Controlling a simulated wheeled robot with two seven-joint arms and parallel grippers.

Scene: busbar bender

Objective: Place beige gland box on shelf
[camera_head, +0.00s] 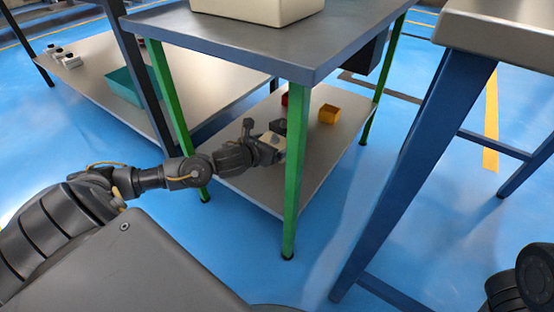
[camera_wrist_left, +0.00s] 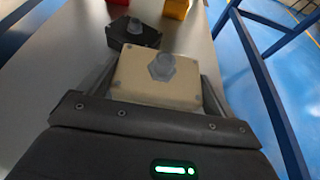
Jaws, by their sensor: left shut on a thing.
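The beige gland box (camera_wrist_left: 160,80), with a grey gland on its face, sits between the fingers of my left gripper (camera_wrist_left: 158,88) in the left wrist view. The gripper is shut on it. In the head view, my left gripper (camera_head: 278,146) reaches between the green legs over the lower shelf (camera_head: 322,160), with the beige box (camera_head: 271,139) at its tip. I cannot tell whether the box touches the shelf. A dark gland box (camera_wrist_left: 133,33) stands just beyond it in the left wrist view. My right gripper does not show; only a dark part of my right arm is at the lower right.
A yellow bin (camera_head: 329,114) and a red bin (camera_head: 285,99) stand farther back on the shelf. The tabletop (camera_head: 270,52) and green legs (camera_head: 291,190) surround my arm closely. A blue-legged table (camera_head: 415,160) stands to the right. A teal bin (camera_head: 124,86) is at left.

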